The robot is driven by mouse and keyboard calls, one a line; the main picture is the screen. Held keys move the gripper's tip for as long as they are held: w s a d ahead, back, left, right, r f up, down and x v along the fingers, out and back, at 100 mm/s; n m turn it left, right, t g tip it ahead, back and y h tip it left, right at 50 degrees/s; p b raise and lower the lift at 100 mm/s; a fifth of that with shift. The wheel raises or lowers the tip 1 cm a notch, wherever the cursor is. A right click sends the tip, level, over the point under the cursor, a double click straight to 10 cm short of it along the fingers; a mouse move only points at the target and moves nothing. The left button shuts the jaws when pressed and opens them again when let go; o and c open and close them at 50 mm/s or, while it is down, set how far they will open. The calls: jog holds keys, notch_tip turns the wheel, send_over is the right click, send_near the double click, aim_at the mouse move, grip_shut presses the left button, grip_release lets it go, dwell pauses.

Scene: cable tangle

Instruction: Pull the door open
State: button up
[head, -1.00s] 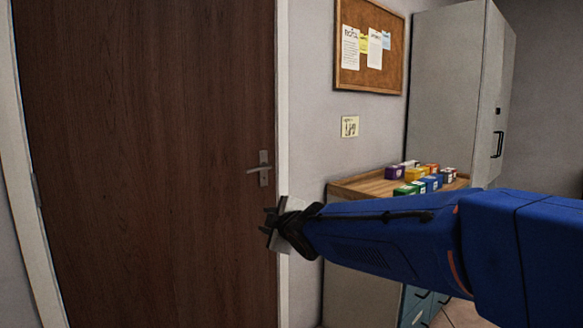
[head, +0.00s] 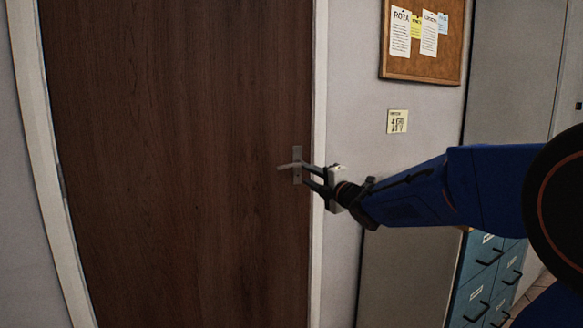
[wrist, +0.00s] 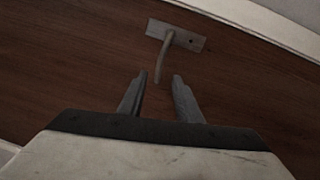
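The dark brown wooden door (head: 180,160) is shut in its pale frame in the head view. Its metal lever handle (head: 288,166) sits on a small plate near the right edge. In the wrist view the handle (wrist: 163,57) points toward my fingers. My gripper (head: 306,177) is at the handle's plate in the head view. In the wrist view my gripper (wrist: 157,78) has its two fingers apart, with the lever's free end at or just beyond the gap between the tips. No contact with the lever is clear.
The door frame (head: 319,130) runs just right of the handle, with grey wall beyond. Blue drawers (head: 485,280) and a tall grey cabinet (head: 510,80) stand at the right.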

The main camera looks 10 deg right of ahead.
aim_at(291, 166)
jog(key=x, duration=1.2)
jog(key=shift+w+a, duration=0.1)
jog(key=shift+w, duration=0.05)
grip_shut()
